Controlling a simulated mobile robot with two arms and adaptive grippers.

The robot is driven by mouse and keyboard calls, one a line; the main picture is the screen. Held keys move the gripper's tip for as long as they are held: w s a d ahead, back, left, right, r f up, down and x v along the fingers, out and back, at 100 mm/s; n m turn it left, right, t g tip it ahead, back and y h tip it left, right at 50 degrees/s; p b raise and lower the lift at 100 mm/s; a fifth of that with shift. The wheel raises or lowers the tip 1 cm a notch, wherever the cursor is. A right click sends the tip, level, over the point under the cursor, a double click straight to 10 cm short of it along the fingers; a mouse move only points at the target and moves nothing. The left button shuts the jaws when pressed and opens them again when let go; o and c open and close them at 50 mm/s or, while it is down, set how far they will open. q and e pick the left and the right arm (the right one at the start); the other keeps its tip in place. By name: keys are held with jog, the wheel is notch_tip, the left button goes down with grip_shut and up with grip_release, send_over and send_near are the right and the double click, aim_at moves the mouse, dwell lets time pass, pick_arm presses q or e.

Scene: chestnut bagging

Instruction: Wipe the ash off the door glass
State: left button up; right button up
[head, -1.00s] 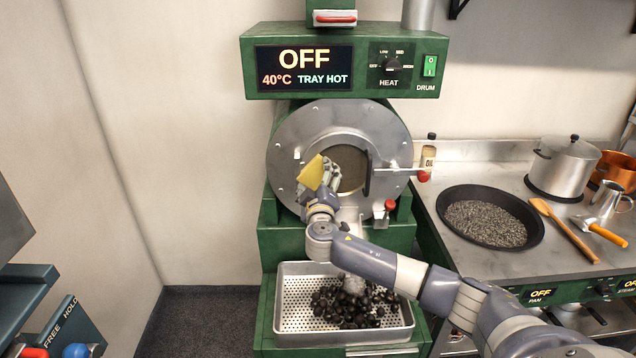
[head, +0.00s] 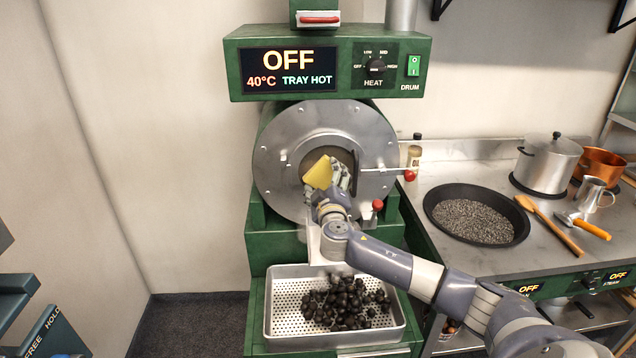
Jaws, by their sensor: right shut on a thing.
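The roaster's round steel door (head: 277,150) is at the centre of the head view, with a dark glass window (head: 335,155) in its middle. My right gripper (head: 332,177) is in front of the window and is shut on a yellow cloth or sponge (head: 318,172). The yellow piece overlaps the left part of the glass. I cannot tell whether it touches the glass. The gripper and wrist hide the lower part of the window, and ash on it cannot be made out. My left gripper is not in view.
A perforated tray (head: 284,318) with dark chestnuts sits below the door. A door handle with a red knob (head: 409,175) sticks out to the right. On the counter are a black pan (head: 440,212), a steel pot (head: 545,165), a wooden spoon (head: 560,232) and a bottle (head: 414,153).

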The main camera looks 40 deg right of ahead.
aim_at(304, 174)
jog(key=shift+s+d, duration=0.35)
jog(key=shift+d, duration=0.35)
jog(key=shift+s+b, duration=0.1)
jog(key=shift+b, duration=0.2)
jog(key=shift+w+a+b, duration=0.25)
jog(key=shift+w+a, duration=0.4)
jog(key=shift+a, duration=0.35)
jog(key=shift+w+a+b, duration=0.25)
jog(key=shift+w+a, duration=0.35)
jog(key=shift+a, duration=0.45)
jog(key=shift+w+a+b, duration=0.25)
jog(key=shift+w+a, duration=0.4)
jog(key=shift+a, duration=0.35)
jog(key=shift+s, duration=0.1)
jog(key=shift+s+a, duration=0.35)
jog(key=shift+s, duration=0.2)
jog(key=shift+p+v, duration=0.65)
jog(key=shift+v, duration=1.65)
jog(key=shift+s, duration=0.1)
